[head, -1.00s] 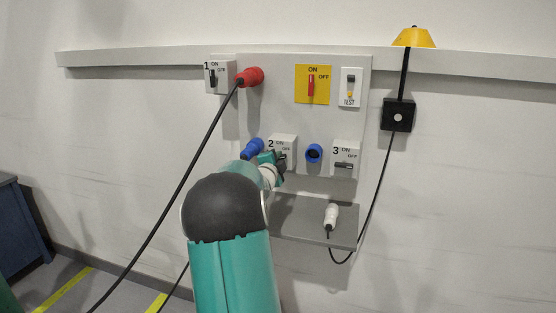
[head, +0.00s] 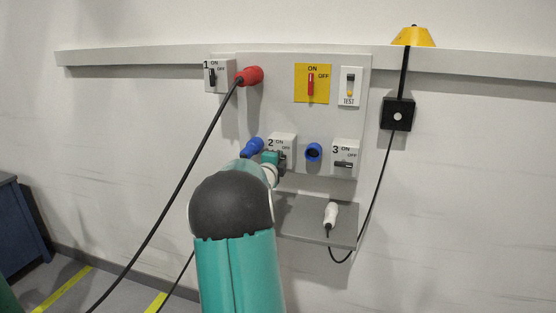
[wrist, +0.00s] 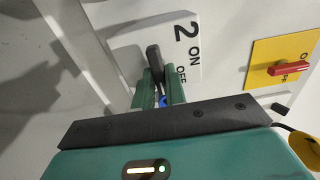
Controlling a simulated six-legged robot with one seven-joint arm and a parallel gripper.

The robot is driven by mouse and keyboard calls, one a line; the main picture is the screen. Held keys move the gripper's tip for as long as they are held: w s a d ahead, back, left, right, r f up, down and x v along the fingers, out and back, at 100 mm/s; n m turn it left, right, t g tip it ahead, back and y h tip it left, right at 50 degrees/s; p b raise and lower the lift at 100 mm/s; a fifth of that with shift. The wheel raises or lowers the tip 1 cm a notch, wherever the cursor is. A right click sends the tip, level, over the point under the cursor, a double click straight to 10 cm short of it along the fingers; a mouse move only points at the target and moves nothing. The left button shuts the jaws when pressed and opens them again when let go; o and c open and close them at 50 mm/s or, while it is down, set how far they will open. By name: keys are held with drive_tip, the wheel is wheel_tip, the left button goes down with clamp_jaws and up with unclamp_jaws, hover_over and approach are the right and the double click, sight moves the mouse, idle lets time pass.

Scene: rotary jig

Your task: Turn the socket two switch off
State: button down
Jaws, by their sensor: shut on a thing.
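The socket two box (head: 291,141) is white with a "2" and ON and OFF marks, low on the panel. It also shows in the wrist view (wrist: 188,50). Its dark switch handle (wrist: 153,56) sits between the green fingers of my gripper (wrist: 161,90), which is shut on it. The handle seems to lie crosswise to the box's upright, but its lower part is hidden by the fingers. In the head view my gripper (head: 271,158) covers most of the handle. A blue plug (head: 252,148) sits at the left of the box.
Socket one (head: 217,76) with a red plug (head: 249,76) is above left. A yellow plate with a red switch (head: 311,84), a TEST switch (head: 350,86), a blue socket (head: 313,152) and socket three (head: 345,155) are close by. A grey shelf (head: 290,220) juts out below.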

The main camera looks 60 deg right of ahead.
drive_tip(key=c, duration=1.4)
unclamp_jaws()
drive_tip(key=shift+c, duration=0.2)
drive_tip(key=shift+a, duration=0.1)
drive_tip(key=s+a, duration=0.2)
drive_tip(key=a, duration=1.1)
drive_tip(key=shift+a, duration=0.25)
